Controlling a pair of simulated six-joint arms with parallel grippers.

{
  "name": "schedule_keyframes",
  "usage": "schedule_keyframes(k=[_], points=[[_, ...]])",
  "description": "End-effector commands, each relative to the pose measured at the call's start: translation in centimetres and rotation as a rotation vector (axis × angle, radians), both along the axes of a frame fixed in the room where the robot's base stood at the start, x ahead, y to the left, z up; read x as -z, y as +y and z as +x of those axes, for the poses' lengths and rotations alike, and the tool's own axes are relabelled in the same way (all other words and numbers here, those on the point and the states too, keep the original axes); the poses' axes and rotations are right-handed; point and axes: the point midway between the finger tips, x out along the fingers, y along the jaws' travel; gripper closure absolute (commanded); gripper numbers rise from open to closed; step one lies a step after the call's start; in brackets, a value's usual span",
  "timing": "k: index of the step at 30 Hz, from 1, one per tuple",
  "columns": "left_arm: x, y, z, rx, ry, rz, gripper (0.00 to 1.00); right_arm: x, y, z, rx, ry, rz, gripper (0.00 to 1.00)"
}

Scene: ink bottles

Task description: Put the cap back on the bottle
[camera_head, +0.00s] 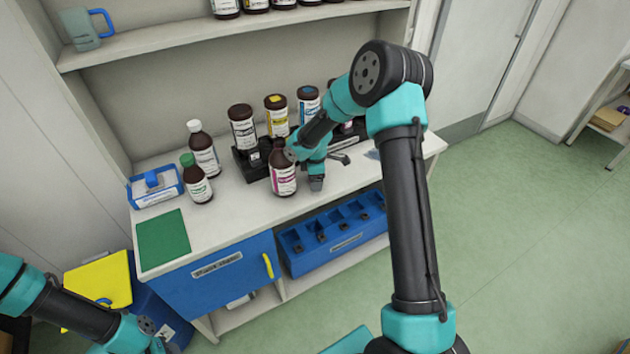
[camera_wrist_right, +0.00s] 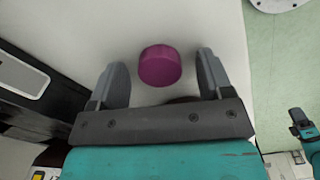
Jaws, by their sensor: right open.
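The dark brown bottle with a magenta label (camera_head: 283,181) stands upright on the white counter, near its front edge. Its dark neck shows no coloured cap. The magenta cap (camera_wrist_right: 160,66) shows in the right wrist view on the pale counter surface, between my right fingers and apart from both. The cap is hidden in the head view. My right gripper (camera_head: 316,182) points down just right of the bottle; in its wrist view the gripper (camera_wrist_right: 163,84) is open and empty. My left arm is at the lower left of the head view, with its fingers out of sight.
A white-capped bottle (camera_head: 202,148) and a green-capped bottle (camera_head: 197,184) stand left. A black rack (camera_head: 249,167) with more bottles stands behind. A blue caddy (camera_head: 155,188) and green mat (camera_head: 163,241) lie left; a blue bin (camera_head: 330,240) sits below.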

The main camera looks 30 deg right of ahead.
Motion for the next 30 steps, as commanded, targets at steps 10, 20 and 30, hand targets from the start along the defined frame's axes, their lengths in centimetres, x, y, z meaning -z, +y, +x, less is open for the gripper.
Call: schedule_keyframes(k=[10, 20, 30], points=[[0.0, 0.0, 0.0, 0.0, 0.0, 0.0, 0.57, -0.03, 0.0, 0.01, 0.0, 0.0, 0.0, 0.41], [0.0, 0.0, 0.0, 0.0, 0.0, 0.0, 0.57, -0.03, 0.0, 0.01, 0.0, 0.0, 0.0, 0.73], [0.0, 0.0, 0.0, 0.0, 0.0, 0.0, 0.57, -0.12, 0.0, 0.01, 0.0, 0.0, 0.0, 0.8]])
